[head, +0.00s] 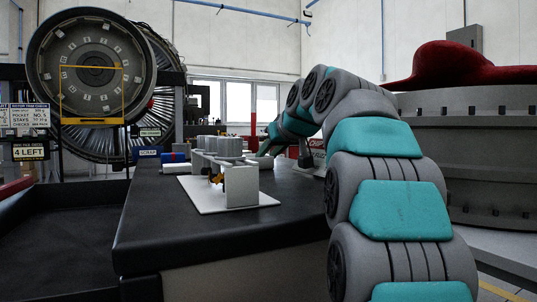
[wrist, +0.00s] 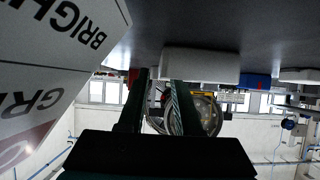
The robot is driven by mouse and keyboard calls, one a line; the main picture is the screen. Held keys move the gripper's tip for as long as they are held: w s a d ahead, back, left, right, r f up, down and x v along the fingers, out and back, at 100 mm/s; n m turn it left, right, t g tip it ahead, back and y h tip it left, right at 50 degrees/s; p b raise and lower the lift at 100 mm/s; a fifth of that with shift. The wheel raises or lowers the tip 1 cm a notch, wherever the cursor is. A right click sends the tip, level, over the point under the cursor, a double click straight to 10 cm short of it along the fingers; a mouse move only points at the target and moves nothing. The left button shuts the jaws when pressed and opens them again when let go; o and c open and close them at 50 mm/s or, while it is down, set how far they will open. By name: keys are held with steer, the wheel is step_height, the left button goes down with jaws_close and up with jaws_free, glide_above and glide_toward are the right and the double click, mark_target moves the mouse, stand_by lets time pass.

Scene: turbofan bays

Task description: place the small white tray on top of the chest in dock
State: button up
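My gripper (head: 266,150) is over the far right part of the dark worktop in the head view, partly hidden behind my arm and the grey parts. In the upside-down wrist view its two dark fingers (wrist: 158,88) stand apart, with no object seen held between them. A white, flat-sided object (wrist: 200,65), possibly the small white tray, rests on the dark surface beyond the fingers. It overlaps the right finger in the picture; I cannot tell whether they touch. I cannot single out the small tray or the chest in dock in the head view.
A white plate (head: 208,203) carries grey blocks and cylinders on the dark worktop (head: 150,240). A low white item (head: 177,168) lies behind it. A lettered sign panel (wrist: 50,60) is close at left in the wrist view. The worktop's near part is clear.

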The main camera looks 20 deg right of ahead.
steer(key=v, duration=1.2)
steer(key=shift+s, duration=0.1)
